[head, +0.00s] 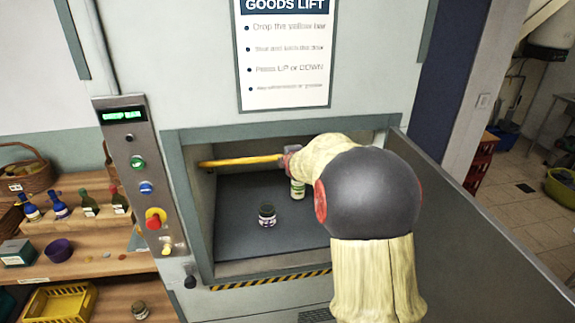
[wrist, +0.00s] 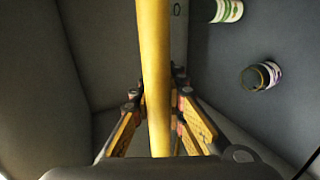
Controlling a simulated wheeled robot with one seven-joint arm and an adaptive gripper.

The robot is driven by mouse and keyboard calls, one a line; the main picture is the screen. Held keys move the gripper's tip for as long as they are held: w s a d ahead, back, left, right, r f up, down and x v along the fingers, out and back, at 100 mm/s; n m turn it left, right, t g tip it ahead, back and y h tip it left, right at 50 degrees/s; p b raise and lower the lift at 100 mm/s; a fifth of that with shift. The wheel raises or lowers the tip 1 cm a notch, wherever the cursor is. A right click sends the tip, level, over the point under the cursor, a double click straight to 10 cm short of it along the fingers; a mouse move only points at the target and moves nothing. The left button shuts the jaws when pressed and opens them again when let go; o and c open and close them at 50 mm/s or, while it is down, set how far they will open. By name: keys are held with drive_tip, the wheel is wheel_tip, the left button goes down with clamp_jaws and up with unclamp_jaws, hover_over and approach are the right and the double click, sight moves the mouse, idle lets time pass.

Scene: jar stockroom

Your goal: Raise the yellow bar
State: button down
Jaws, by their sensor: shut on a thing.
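The yellow bar (head: 240,161) runs across the upper part of the goods lift's opening, roughly level, above the lift floor. My gripper (head: 286,159) reaches in from the right and is shut on the bar. My arm hides the bar's right part in the head view. In the wrist view the bar (wrist: 154,60) runs upright through the picture, between the two fingers of my gripper (wrist: 158,98). The lift's control panel (head: 138,170) has a lit green display that seems to read "DROP BAR".
A dark-lidded jar (head: 267,216) and a green-labelled jar (head: 297,189) stand on the lift floor (head: 240,240) below the bar. The grey lift door (head: 480,250) stands open at right. Shelves (head: 90,240) with bottles and baskets are at left.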

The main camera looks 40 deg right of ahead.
drive_tip(key=shift+w+d+r, duration=0.2)
drive_tip(key=shift+w+r, duration=0.1)
drive_tip(key=shift+r, duration=0.1)
drive_tip(key=c, duration=1.9)
unclamp_jaws()
drive_tip(key=shift+o, duration=0.4)
drive_tip(key=shift+r, duration=0.1)
drive_tip(key=v, duration=1.1)
drive_tip(key=shift+s+a, duration=0.25)
drive_tip(key=shift+s, duration=0.1)
drive_tip(key=shift+c, duration=0.5)
